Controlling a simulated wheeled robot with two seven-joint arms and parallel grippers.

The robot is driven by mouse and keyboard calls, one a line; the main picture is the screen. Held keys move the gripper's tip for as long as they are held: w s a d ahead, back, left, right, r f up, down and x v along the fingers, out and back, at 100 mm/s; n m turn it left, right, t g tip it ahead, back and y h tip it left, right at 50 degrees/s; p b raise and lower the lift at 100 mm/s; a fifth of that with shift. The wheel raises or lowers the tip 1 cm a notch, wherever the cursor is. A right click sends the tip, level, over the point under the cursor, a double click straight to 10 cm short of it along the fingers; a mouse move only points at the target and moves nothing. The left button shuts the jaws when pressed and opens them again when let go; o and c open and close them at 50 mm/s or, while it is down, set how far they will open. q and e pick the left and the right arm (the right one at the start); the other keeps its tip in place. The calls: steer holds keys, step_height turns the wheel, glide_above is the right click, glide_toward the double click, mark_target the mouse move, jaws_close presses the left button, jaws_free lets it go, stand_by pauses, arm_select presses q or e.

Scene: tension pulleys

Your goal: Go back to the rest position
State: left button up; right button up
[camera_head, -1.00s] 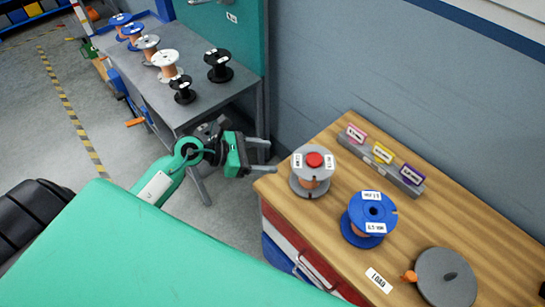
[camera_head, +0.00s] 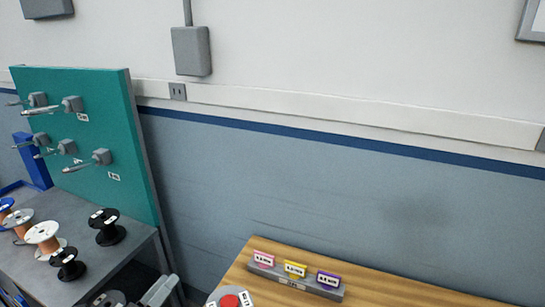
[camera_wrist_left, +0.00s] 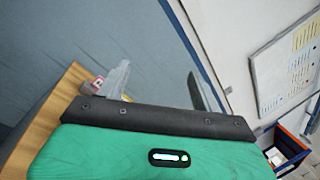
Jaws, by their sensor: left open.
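My left gripper (camera_head: 150,293) shows only in part at the bottom edge of the head view, between the grey bench and the wooden table. In the left wrist view its two fingers (camera_wrist_left: 158,88) stand well apart with nothing between them, so it is open and empty. My right gripper is not in view.
Several spools, including a black one (camera_head: 110,227) and a white one (camera_head: 43,236), stand on the grey bench (camera_head: 128,262). A teal peg panel (camera_head: 115,140) stands behind the bench.

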arm_select(q)
steer(key=s+a+f+n+g+y, duration=0.2)
steer(key=a+f+n+y, duration=0.2)
steer(key=n+y, duration=0.55)
steer(key=s+a+f+n+g+y, duration=0.25)
steer(key=a+f+n+y, duration=0.25)
steer(key=n, duration=1)
steer(key=s+d+f+n+g+h, duration=0.25)
steer(key=s+d+f+g, duration=0.25)
steer(key=s, duration=0.3)
steer(key=s+d+f+n+g+h, duration=0.2)
steer(key=s+d+f+n+g, duration=0.3)
steer(key=s, duration=0.4)
step_height(320, 180, down, 32)
steer(key=m+g, duration=0.1)
steer(key=s+a+f, duration=0.2)
steer(key=s+f, duration=0.7)
steer(key=s+a+f+g, duration=0.1)
steer(key=s+a+f, duration=0.1)
steer(key=s+f, duration=0.8)
steer(key=shift+f, duration=0.25)
